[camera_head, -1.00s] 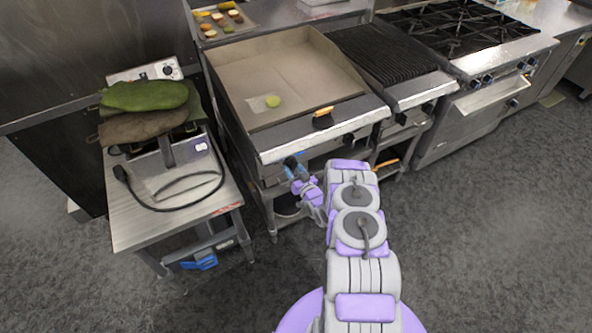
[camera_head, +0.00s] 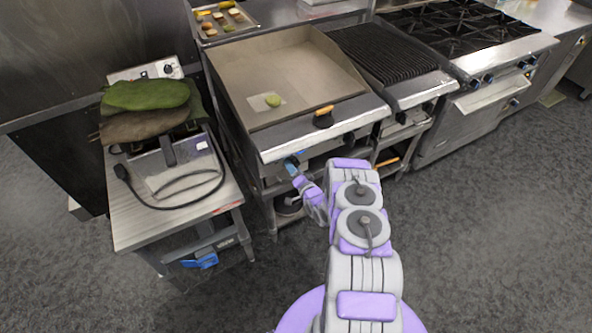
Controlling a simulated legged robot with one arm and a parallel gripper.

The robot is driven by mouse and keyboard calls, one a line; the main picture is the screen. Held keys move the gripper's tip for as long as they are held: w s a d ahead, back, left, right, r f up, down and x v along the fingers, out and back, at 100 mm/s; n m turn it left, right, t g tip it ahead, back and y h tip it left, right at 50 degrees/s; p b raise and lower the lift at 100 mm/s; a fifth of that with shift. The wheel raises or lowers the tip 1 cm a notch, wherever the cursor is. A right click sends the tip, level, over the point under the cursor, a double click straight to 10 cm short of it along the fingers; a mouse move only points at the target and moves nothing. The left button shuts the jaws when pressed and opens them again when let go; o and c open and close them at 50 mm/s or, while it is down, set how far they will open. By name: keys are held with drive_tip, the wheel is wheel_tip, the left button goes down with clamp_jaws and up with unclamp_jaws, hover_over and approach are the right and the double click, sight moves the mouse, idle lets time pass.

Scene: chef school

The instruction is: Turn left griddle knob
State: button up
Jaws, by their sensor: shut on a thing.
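The griddle (camera_head: 310,68) stands in the middle of the head view, with a flat grey plate and a steel front ledge. Its left knob (camera_head: 289,161) is a small dark and blue shape under the left part of the ledge. My gripper (camera_head: 293,168) is at that knob and shut on it. My gripper's fingers and wrist cover part of the knob, so its turn angle cannot be read. Another dark griddle knob (camera_head: 348,139) shows farther right on the front panel, apart from my gripper.
A scraper with an orange handle (camera_head: 324,112) rests on the griddle ledge, near a small green item (camera_head: 273,101) on the plate. A fryer on a steel table (camera_head: 130,230) stands left. A charbroiler (camera_head: 385,55) and burner range (camera_head: 465,30) stand right.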

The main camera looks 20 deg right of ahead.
sight(293, 160)
drive_tip(key=r, duration=0.1)
drive_tip(key=w+r, duration=0.2)
drive_tip(key=shift+d+r+m+t, duration=0.1)
drive_tip(key=shift+d+m+t, duration=0.2)
drive_tip(key=shift+m+t, duration=0.1)
drive_tip(key=shift+m, duration=0.3)
drive_tip(key=o, duration=0.8)
drive_tip(key=shift+o, duration=1.3)
drive_tip(key=shift+s, duration=0.1)
drive_tip(key=shift+s+f, duration=0.25)
drive_tip(key=shift+f, duration=0.05)
drive_tip(key=s+f+p, duration=0.1)
drive_tip(key=s, duration=0.8)
drive_tip(key=s+f+g+p, duration=0.1)
drive_tip(key=s+p, duration=0.1)
drive_tip(key=s, duration=0.7)
drive_tip(key=shift+s+f+p, duration=0.25)
drive_tip(key=shift+s+p, duration=0.05)
drive_tip(key=shift+s, duration=0.05)
drive_tip(key=shift+d, duration=0.1)
